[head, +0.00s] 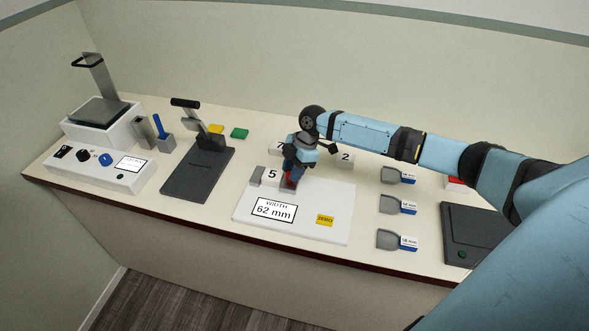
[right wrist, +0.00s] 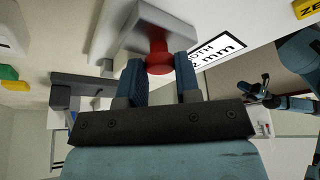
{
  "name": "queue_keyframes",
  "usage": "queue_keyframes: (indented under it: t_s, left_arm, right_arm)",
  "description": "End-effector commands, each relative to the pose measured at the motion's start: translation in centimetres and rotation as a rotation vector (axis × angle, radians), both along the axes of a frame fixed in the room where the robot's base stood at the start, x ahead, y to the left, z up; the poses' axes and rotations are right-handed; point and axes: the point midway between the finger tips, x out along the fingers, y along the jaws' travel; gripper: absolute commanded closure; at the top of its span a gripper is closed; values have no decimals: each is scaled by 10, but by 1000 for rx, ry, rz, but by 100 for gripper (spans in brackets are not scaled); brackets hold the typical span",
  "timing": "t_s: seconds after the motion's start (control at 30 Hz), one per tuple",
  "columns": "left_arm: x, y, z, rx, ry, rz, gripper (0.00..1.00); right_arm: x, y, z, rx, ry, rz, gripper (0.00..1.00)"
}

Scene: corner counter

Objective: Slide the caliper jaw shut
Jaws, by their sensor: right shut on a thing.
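The caliper is a white board (head: 335,205) on the counter with a grey fixed jaw (head: 257,176) at its left. Its display (head: 273,210) reads WIDTH 62 mm. A white block marked 5 (head: 271,176) stands between the fixed jaw and the grey sliding jaw (head: 288,185). My right gripper (head: 291,172) is over the sliding jaw. In the right wrist view its two blue fingers (right wrist: 161,75) are shut on the red knob (right wrist: 159,57) of the sliding jaw (right wrist: 150,28). What seems to be my left gripper (right wrist: 262,95) shows small at the right of that view, its fingers unclear.
White blocks marked 7 (head: 277,147) and 2 (head: 346,157) stand behind the board. A yellow ZERO button (head: 325,220) is on it. A dark lever press (head: 198,172) is left, grey-and-blue tags (head: 398,205) right. A scale (head: 100,122) stands far left.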

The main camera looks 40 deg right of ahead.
Motion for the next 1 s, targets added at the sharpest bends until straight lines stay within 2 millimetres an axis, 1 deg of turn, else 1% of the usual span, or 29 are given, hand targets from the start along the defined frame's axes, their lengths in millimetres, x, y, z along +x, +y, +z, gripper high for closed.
queue_keyframes:
  t_s: [0.03,0.07,0.1,0.17,0.43,0.57,0.67,1.0]
  left_arm:
    - [0,0,0,0,0,0,100]
    - [0,0,0,0,0,0,100]
    - [0,0,0,0,0,0,100]
    - [0,0,0,0,0,0,100]
    - [0,0,-1,0,1,0,100]
    - [0,0,-3,1,2,0,100]
    - [0,0,-6,1,3,0,100]
    - [-1,0,-16,1,4,0,100]
  right_arm:
    - [0,0,0,0,-1,0,82]
    - [0,0,0,0,-1,0,67]
    - [0,0,0,0,-1,0,58]
    - [0,0,0,0,-1,0,44]
    - [0,0,1,0,-1,0,44]
    - [0,-4,8,-1,-3,0,44]
    - [0,-10,22,-1,-5,-1,44]
    - [-2,-39,93,-1,-5,-1,44]
